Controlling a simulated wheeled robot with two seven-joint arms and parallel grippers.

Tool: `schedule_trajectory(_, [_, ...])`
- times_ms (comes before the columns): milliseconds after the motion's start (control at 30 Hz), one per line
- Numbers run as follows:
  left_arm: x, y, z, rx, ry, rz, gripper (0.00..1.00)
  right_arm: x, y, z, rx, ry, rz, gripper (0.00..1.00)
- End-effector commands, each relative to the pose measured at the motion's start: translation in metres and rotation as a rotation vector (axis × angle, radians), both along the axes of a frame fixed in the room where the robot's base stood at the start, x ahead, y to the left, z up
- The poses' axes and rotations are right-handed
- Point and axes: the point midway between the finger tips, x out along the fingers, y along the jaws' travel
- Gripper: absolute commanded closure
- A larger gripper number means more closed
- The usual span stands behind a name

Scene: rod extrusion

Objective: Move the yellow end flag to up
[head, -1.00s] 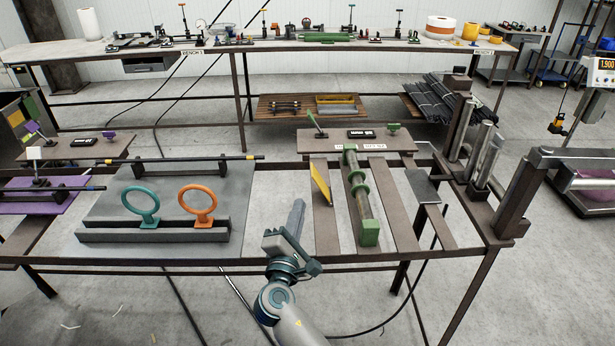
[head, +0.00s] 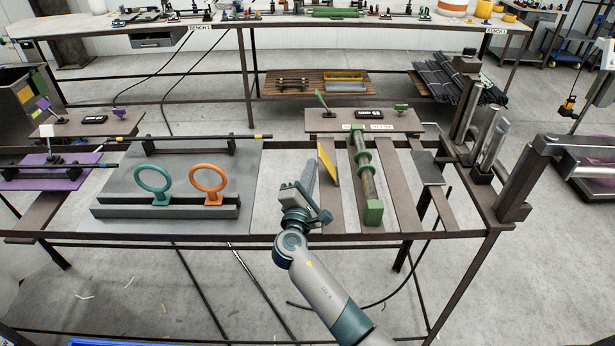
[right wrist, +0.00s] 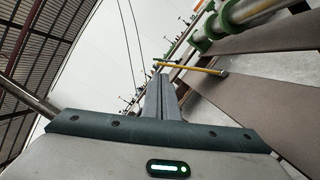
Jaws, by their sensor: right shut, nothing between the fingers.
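The yellow end flag (head: 328,165) is a narrow yellow plate on the slatted bench, just left of the green-collared tube (head: 364,170). It slants in the picture, with its upper end to the left. My right gripper (head: 311,166) is shut and empty, just left of the flag, with a small gap seen between them. In the right wrist view, the shut fingers (right wrist: 161,90) point ahead and the flag (right wrist: 190,68) appears as a thin yellow bar across and beyond their tips. I cannot tell whether they touch. My left gripper is not in view.
A teal ring (head: 153,180) and an orange ring (head: 209,180) stand on a grey block to the left. A brown panel (head: 345,122) with a green lever lies behind the tube. Dark metal posts (head: 515,185) rise at the right.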

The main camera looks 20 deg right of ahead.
Motion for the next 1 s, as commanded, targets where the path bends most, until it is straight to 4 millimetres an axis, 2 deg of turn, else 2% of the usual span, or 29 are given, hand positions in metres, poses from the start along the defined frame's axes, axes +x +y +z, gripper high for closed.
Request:
schedule_trajectory(100, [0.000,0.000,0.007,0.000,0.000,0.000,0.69,0.013,-0.007,0.004,-0.001,0.000,0.000,1.00])
schedule_trajectory(300, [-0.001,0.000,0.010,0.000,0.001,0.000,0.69,0.023,-0.012,0.003,0.001,0.000,0.001,1.00])
schedule_trajectory(733, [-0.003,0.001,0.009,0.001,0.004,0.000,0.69,0.024,-0.013,0.003,0.004,-0.001,0.001,1.00])
schedule_trajectory(1000, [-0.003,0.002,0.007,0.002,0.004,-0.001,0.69,0.022,-0.018,0.007,0.066,-0.018,0.000,1.00])
